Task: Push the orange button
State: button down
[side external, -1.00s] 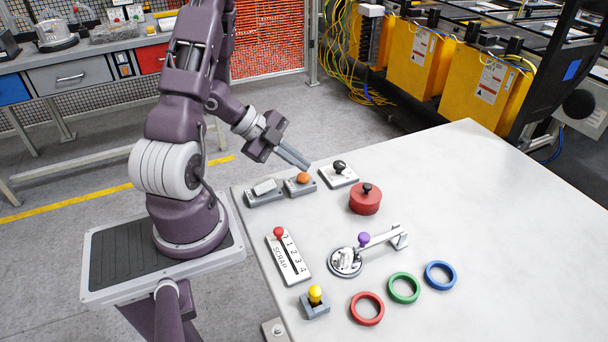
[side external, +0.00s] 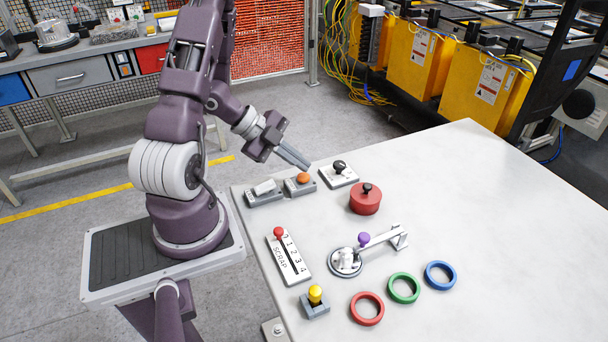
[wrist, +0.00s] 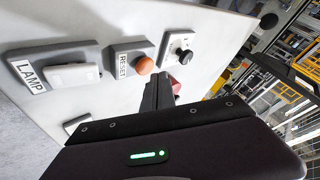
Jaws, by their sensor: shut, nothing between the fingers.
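The orange button (side external: 303,178) is a round dome on a grey box near the table's back left edge. In the wrist view the orange button (wrist: 144,65) sits beside the label RESET. My gripper (side external: 308,168) is shut and empty, its fingers pointing down and to the right. The fingertips are close to the button, seemingly just above and behind it; I cannot tell whether they touch. In the wrist view my gripper's fingers (wrist: 158,88) appear just right of the button, with a narrow gap in the picture.
A LAMP rocker switch (side external: 265,188) stands left of the button. A white plate with a black knob (side external: 339,172) stands right of it. A red lidded pot (side external: 365,200), a SCRAP slider (side external: 288,256), a purple-knobbed lever (side external: 364,240) and coloured rings stand further forward. The table's right side is clear.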

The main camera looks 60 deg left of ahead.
aim_at(299, 176)
jog(key=shift+f, duration=0.15)
jog(key=shift+f, duration=0.3)
jog(key=shift+f, duration=0.3)
dwell(0.8)
jog(key=shift+r, duration=0.8)
jog(key=shift+r, duration=3)
